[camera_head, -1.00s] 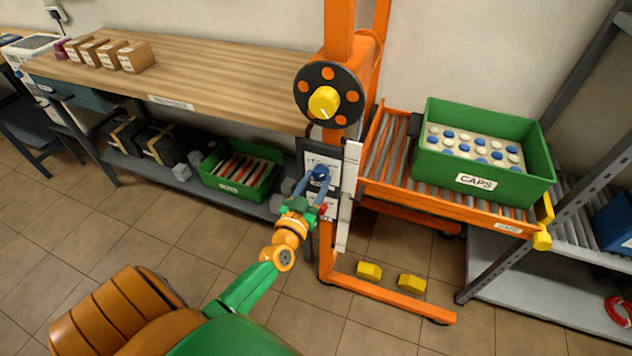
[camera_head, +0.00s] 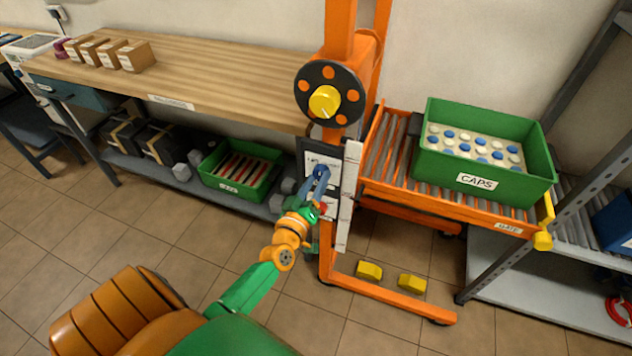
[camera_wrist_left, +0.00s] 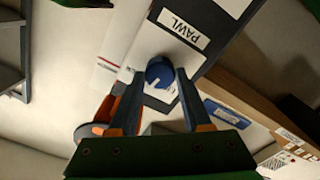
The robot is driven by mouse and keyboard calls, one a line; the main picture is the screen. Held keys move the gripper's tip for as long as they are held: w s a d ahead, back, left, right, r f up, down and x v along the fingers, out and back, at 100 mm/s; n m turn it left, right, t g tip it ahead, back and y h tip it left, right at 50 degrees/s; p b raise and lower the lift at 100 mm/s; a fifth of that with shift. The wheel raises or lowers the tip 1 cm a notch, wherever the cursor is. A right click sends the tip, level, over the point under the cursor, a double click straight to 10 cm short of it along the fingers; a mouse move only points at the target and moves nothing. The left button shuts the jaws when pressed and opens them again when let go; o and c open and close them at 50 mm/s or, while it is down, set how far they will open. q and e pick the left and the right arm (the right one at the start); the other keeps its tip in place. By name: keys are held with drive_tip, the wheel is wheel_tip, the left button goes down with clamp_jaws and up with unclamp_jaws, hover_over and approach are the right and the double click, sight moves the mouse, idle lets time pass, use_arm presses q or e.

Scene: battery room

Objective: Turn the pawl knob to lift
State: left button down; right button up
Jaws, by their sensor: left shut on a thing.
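The pawl knob (camera_wrist_left: 160,73) is a small round blue knob with a white mark, on a white plate beside a label reading PAWL (camera_wrist_left: 183,43). In the head view it sits on the dark-framed panel of the orange lift post, mostly hidden by my fingers. My left gripper (camera_head: 320,175) reaches up to that panel. In the left wrist view its two blue-grey fingers (camera_wrist_left: 160,82) are shut on the knob, one on each side. My right gripper is not in view.
A black handwheel with a yellow hub (camera_head: 325,100) is above the panel. A green CAPS crate (camera_head: 535,165) stands on the orange roller platform (camera_head: 400,185) at right. A wooden bench (camera_head: 220,85) is at left. Two yellow blocks (camera_head: 369,271) lie near the post's foot.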

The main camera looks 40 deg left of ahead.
use_arm(q)
drive_tip(key=n, duration=0.5)
drive_tip(key=shift+n+b, duration=0.3)
drive_tip(key=shift+b, duration=0.05)
drive_tip(key=n, duration=0.5)
drive_tip(key=shift+b, duration=0.35)
drive_tip(key=shift+n, duration=0.3)
drive_tip(key=shift+c, duration=1.7)
unclamp_jaws()
drive_tip(key=v, duration=0.7)
